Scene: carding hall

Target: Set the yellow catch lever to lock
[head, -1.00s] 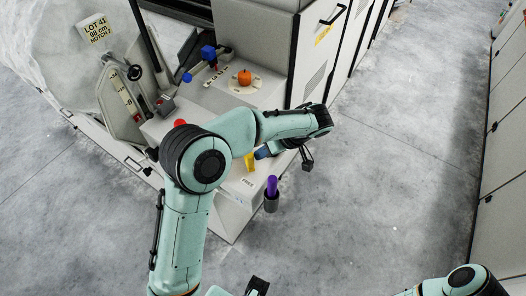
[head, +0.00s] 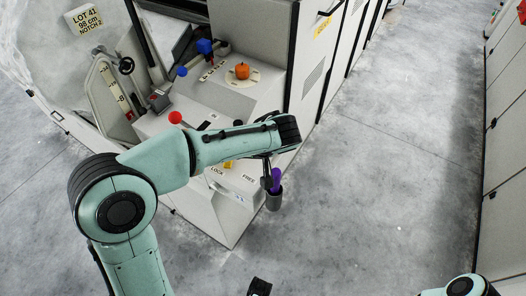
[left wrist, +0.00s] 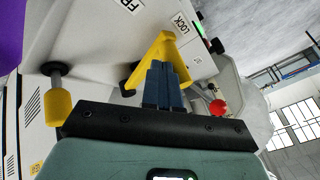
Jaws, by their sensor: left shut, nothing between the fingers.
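The yellow catch lever (left wrist: 157,54) shows in the left wrist view with its tip beside the LOCK label (left wrist: 180,22); the FREE label (left wrist: 130,5) is farther left. In the head view only a bit of the lever (head: 228,164) shows below my left forearm, nearer LOCK (head: 217,171) than FREE (head: 248,178). My left gripper (left wrist: 165,84) is shut and empty, its fingertips overlapping the lever; I cannot tell if they touch. My right gripper's fingers are out of view.
A yellow-gripped handle (left wrist: 57,103) is left of my fingers. The floor at right is clear.

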